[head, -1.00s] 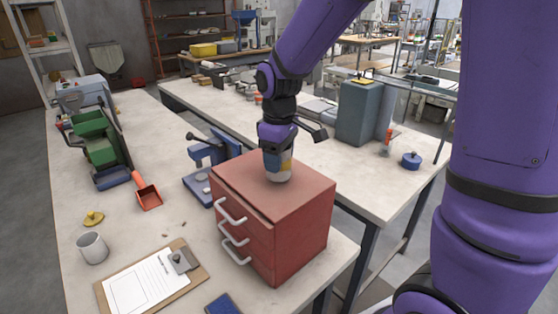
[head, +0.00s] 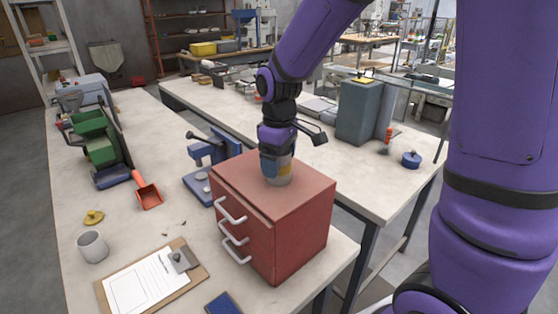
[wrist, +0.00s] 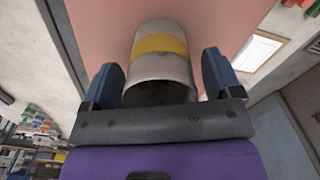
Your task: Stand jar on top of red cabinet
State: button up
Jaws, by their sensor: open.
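The jar (head: 279,174), grey with a yellow band, stands upright on top of the red cabinet (head: 290,235). In the wrist view the jar (wrist: 160,57) shows an open mouth with a dark inside, against the cabinet's reddish top (wrist: 100,30). My gripper (head: 277,157) is above and around the jar's upper part, pointing down. In the wrist view my gripper (wrist: 161,82) is open, with one blue finger on each side of the jar and gaps between. The jar's upper part is partly hidden by the fingers in the head view.
The cabinet stands on a pale workbench (head: 140,220). A blue vise-like tool (head: 208,165) is close to its left side. A clipboard (head: 150,280), grey mug (head: 92,246) and orange scoop (head: 149,197) lie further left. The cabinet top around the jar is clear.

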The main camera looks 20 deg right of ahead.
notch_tip(320, 180, up, 12)
dwell(0.4)
jog(key=s+d+r+m+t, duration=0.2)
jog(key=s+d+m, duration=0.1)
jog(key=s, duration=0.7)
jog(key=s+d+r+m+t, duration=0.2)
jog(key=s+d+m+t, duration=0.1)
jog(key=s, duration=0.8)
jog(key=shift+d+m, duration=0.45)
jog(key=shift+m, duration=0.65)
